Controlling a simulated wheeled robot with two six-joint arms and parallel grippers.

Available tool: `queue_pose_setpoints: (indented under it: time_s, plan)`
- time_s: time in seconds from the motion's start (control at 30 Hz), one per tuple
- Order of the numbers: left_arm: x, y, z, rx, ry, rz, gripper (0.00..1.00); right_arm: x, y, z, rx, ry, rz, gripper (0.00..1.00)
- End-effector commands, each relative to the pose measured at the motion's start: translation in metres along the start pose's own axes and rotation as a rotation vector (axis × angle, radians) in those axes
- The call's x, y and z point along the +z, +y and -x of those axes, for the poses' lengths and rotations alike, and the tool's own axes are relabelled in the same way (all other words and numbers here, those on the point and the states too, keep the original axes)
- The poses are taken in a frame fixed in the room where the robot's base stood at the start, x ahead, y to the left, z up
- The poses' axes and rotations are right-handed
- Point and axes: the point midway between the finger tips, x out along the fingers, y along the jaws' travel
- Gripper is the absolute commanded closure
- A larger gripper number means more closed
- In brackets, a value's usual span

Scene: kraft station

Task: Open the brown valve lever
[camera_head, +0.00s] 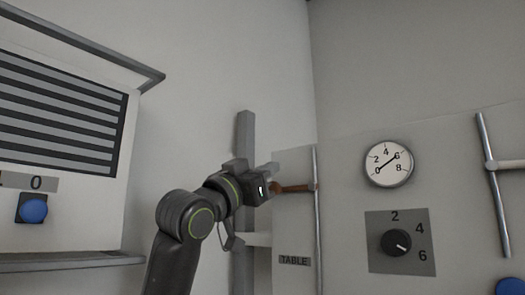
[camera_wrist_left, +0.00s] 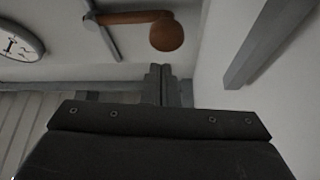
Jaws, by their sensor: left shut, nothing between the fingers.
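The brown valve lever (camera_head: 297,188) sticks out to the left from a thin vertical pipe on the panel. Its left end is close to my left gripper (camera_head: 252,168) or partly hidden behind it. In the left wrist view the lever (camera_wrist_left: 130,17) lies across the top, with its round knob end (camera_wrist_left: 166,36) on the right. My left gripper also shows there (camera_wrist_left: 161,70), its fingers together and empty. The fingertips are below the knob in the picture, with a visible gap. My right gripper is in neither view.
A round gauge (camera_head: 388,163) and a black dial (camera_head: 396,243) are on the panel, right of the lever. A second pipe (camera_head: 491,185) stands at the far right. A grey post (camera_head: 245,135) stands behind my arm. A louvred cabinet (camera_head: 58,125) with a blue button (camera_head: 33,208) is at left.

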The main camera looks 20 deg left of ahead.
Motion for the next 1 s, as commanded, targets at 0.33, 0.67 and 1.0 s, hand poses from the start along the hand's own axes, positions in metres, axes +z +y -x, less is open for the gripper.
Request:
queue_pose_setpoints:
  time_s: [0.33,0.67,1.0]
  plan:
    - [0.015,0.000,0.005,-0.001,0.000,0.000,1.00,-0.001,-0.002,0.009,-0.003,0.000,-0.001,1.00]
    - [0.015,0.000,0.006,-0.001,0.000,0.002,1.00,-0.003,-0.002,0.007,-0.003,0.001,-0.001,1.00]
    - [0.014,0.004,0.016,-0.043,0.002,0.080,1.00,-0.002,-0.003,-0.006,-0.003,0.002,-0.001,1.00]
